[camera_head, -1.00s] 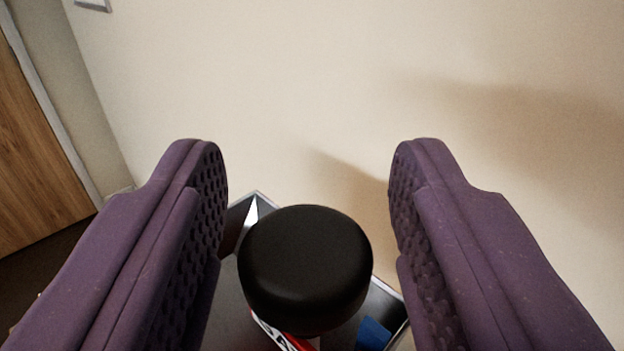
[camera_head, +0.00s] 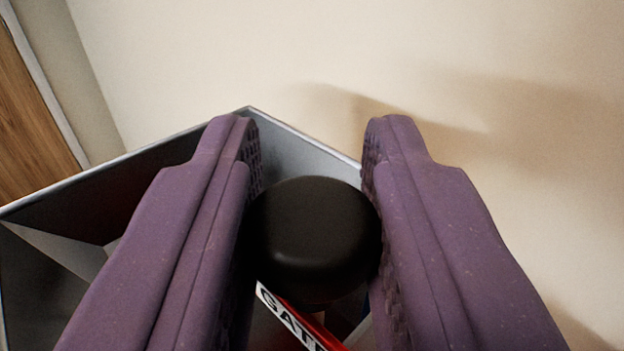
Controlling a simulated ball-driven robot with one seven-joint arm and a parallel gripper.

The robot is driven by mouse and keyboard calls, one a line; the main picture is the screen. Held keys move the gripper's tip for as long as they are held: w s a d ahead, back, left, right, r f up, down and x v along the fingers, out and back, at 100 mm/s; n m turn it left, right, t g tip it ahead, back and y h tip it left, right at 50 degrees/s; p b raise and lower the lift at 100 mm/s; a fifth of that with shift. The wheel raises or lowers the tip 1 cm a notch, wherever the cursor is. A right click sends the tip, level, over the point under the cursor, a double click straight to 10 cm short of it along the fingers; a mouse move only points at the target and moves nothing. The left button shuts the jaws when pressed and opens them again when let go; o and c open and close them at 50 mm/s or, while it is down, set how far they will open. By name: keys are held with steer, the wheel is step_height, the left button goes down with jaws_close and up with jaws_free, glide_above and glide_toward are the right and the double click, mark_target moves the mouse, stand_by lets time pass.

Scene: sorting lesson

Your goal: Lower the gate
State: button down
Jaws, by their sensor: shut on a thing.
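A round black knob (camera_head: 315,235) sits between the two purple fingers of my gripper (camera_head: 313,215). Both fingers touch its sides, and my gripper is shut on it. Below the knob is a red part with a white label (camera_head: 290,318) on which the letters "GAT" can be read; the rest of the label is hidden. The knob and label stand over a grey metal box (camera_head: 150,155). Much of the box is hidden behind my fingers.
The box has thin raised walls, and its far corner (camera_head: 248,112) lies close to a plain cream wall (camera_head: 300,50). A wooden door or panel (camera_head: 30,120) is at the far left. A slanted pale plate shows inside the box at left.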

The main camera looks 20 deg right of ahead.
steer(key=shift+f, duration=0.25)
steer(key=c, duration=0.9)
jaws_free()
steer(key=shift+r, duration=0.1)
steer(key=p+v, duration=0.1)
steer(key=v, duration=0.7)
steer(key=shift+w, duration=0.1)
